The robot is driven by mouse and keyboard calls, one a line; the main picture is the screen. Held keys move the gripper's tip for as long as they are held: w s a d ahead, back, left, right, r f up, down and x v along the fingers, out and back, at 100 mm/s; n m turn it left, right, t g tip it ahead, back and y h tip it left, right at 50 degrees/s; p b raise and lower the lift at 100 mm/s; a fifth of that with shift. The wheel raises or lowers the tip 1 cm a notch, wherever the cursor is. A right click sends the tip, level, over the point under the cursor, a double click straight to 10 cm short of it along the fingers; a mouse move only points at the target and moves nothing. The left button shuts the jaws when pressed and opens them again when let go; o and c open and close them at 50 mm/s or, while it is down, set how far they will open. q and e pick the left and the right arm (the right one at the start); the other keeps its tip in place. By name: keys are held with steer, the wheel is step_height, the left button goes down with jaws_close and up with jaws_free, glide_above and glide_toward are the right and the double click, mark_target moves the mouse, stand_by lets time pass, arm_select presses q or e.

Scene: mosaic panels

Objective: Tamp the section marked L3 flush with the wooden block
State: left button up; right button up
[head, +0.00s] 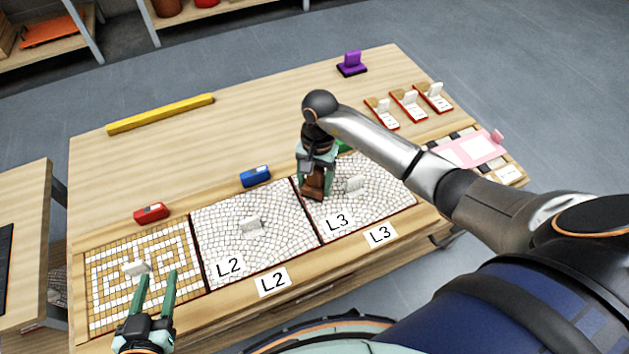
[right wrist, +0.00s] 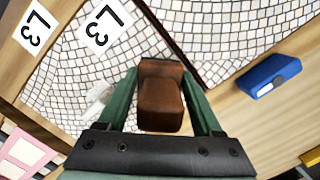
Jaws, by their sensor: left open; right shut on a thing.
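The section marked L3 (head: 388,205) is a white mosaic panel at the right end of the row, and it also shows in the right wrist view (right wrist: 62,80). My right gripper (head: 314,180) is shut on the brown wooden block (right wrist: 160,95) over the left part of that panel. The block's lower end (head: 312,193) is at or just above the tiles; I cannot tell if it touches. A small white piece (head: 355,184) stands on L3 beside the block. My left gripper (head: 160,290) is open and empty, over the yellow and white panel at the left.
A blue object (head: 255,176) and a red object (head: 152,213) lie behind the panels. A yellow bar (head: 160,114) lies at the back. A pink-framed board (head: 470,150) is at the right.

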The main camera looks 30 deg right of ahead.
steer(key=shift+f+b, duration=0.35)
stand_by(0.7)
steer(key=shift+r+p, duration=2.5)
steer(key=shift+r, duration=1.05)
